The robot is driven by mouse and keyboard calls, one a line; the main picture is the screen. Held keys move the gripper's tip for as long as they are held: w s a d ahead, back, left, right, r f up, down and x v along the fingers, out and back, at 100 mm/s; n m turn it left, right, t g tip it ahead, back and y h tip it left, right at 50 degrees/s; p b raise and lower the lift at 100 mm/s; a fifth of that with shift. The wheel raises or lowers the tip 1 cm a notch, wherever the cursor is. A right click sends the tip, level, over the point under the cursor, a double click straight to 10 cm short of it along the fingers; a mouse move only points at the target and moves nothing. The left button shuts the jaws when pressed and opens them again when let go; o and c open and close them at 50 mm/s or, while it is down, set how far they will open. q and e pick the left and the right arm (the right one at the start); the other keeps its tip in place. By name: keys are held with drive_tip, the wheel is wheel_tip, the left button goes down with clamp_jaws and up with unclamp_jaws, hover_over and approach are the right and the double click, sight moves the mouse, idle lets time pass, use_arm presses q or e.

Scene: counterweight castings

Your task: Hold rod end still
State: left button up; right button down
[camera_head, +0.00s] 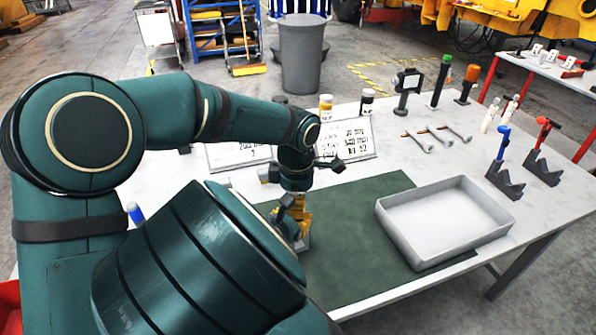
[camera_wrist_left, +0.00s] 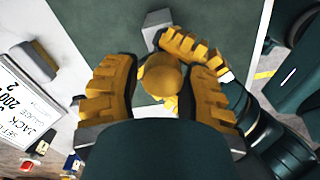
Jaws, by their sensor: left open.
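My left gripper (camera_head: 292,222) points down over the dark green mat (camera_head: 365,235), with its yellow ridged fingers low near the mat. In the left wrist view the fingers of the left gripper (camera_wrist_left: 163,88) are spread apart. A rounded yellow piece (camera_wrist_left: 160,74) shows between them; I cannot tell whether it is the rod end or whether the fingers touch it. A small grey block (camera_wrist_left: 157,27) shows beyond the fingers on the mat side. The fingers and the arm hide much of this spot.
A shallow grey tray (camera_head: 445,255) stands on the mat's right part. Two white sign cards (camera_head: 345,140) stand behind the gripper. Several metal rods (camera_head: 437,136), dark V-shaped stands (camera_head: 505,182) and bottles (camera_head: 367,102) occupy the back and right. The mat between gripper and tray is clear.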

use_arm(q)
drive_tip(key=n, duration=0.4)
drive_tip(key=shift+s+d, duration=0.15)
drive_tip(key=shift+s, duration=0.05)
use_arm(e)
drive_tip(key=shift+w+a, duration=0.1)
use_arm(q)
drive_tip(key=shift+n, duration=0.3)
wheel_tip(320, 180, up, 8)
drive_tip(key=shift+w+f, duration=0.1)
drive_tip(key=shift+w, duration=0.05)
drive_tip(key=shift+r, duration=0.25)
drive_tip(key=shift+w+r+m, duration=0.15)
drive_tip(key=shift+m, duration=1.55)
use_arm(e)
drive_tip(key=c, duration=1)
unclamp_jaws()
